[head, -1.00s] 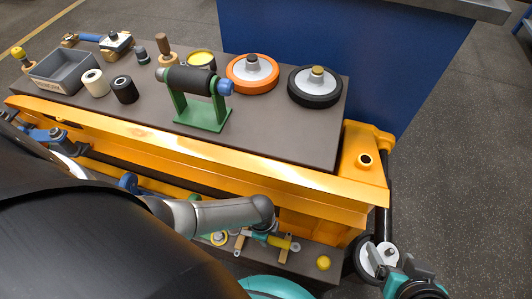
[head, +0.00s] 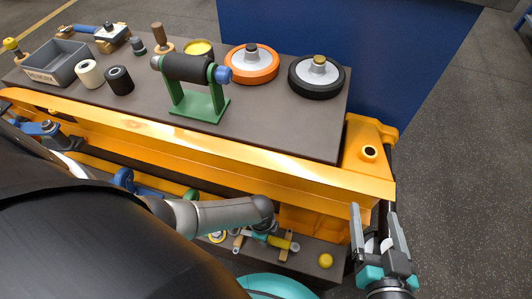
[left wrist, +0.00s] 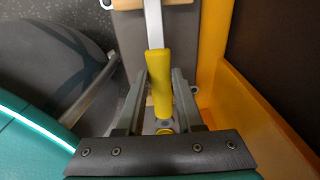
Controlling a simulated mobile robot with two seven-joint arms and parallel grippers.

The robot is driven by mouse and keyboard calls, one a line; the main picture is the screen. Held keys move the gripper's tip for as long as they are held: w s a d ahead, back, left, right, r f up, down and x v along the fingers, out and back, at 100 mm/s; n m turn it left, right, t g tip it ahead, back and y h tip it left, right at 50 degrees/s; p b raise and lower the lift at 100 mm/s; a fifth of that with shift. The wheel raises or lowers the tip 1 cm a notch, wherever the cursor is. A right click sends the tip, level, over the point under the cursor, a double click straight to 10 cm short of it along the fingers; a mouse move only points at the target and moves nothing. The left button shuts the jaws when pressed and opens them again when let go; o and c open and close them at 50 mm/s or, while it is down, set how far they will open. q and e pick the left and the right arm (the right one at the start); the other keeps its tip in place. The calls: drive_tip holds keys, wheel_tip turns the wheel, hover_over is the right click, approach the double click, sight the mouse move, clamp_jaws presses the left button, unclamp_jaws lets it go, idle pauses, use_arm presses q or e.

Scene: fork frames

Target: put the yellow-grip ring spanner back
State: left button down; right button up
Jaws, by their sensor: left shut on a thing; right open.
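The yellow-grip ring spanner (left wrist: 157,82) shows in the left wrist view, its bare shaft running to the top over a wooden block. My left gripper (left wrist: 160,73) is shut on the yellow grip, with one finger on each side. In the head view the yellow grip (head: 279,242) lies low over the cart's lower shelf, by wooden supports (head: 285,252). Whether it rests on them I cannot tell. My forearm hides much of the left gripper there. My right gripper (head: 374,209) is open and empty beside the cart's right end.
The orange cart's top (head: 270,135) carries an orange wheel (head: 233,76), a black wheel (head: 330,88), a green stand (head: 200,112) with a roller, and a grey bin (head: 52,75). A yellow ball (head: 325,261) lies on the lower shelf. Floor at right is clear.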

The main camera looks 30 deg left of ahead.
use_arm(q)
drive_tip(key=shift+f, duration=0.2)
idle(0.4)
drive_tip(key=shift+c, duration=2.3)
unclamp_jaws()
